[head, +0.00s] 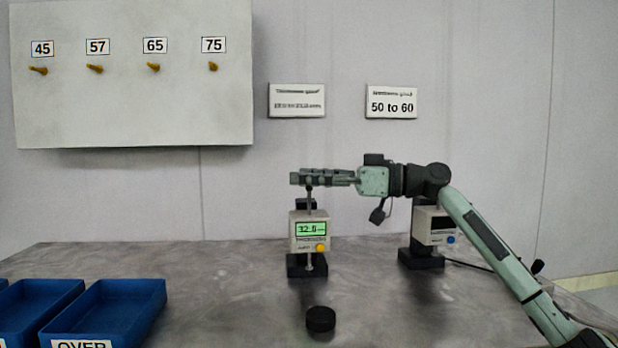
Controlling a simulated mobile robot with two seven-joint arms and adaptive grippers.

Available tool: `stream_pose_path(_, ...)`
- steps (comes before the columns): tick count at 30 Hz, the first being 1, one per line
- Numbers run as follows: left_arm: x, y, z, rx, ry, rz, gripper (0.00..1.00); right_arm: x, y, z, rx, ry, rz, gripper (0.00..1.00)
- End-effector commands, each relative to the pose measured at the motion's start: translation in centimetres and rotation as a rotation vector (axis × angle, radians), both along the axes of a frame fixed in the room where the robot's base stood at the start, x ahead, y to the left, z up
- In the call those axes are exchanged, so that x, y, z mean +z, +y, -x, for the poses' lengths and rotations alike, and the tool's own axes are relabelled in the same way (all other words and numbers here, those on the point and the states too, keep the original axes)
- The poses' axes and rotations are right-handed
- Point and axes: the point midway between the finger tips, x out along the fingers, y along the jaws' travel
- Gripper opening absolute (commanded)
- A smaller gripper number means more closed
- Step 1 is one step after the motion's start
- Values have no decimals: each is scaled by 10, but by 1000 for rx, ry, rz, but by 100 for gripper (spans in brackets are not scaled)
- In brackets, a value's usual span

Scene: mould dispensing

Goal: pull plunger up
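A gauge (309,231) stands upright on the table, with a green lit display reading about 32 and a yellow button. Its thin plunger (310,198) rises from the top and ends in a small dark knob just under my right gripper's fingers. My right gripper (300,178) lies level, reaching in from the right, its fingertips at the plunger's top. The fingers overlap in this view, so I cannot tell whether they close on the knob. My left gripper is not in view.
A black puck (320,319) lies on the table in front of the gauge. A second device (437,226) with a blue button stands behind my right arm. Blue trays (107,310) fill the front left. A board (130,110) with numbered pegs and two signs hang behind.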

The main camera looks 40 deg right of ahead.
Motion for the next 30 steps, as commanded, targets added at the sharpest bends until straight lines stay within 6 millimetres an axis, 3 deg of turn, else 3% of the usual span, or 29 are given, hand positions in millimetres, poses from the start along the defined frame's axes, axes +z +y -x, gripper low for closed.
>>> stream_pose_path(8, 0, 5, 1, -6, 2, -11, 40, -1, -5, 7, 1, 1, 0, 44)
stream_pose_path(21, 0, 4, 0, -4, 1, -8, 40, -1, -55, 76, -1, 0, -2, 44)
stream_pose_path(30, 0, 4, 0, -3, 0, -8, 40, 0, -70, 97, 1, 1, 1, 44)
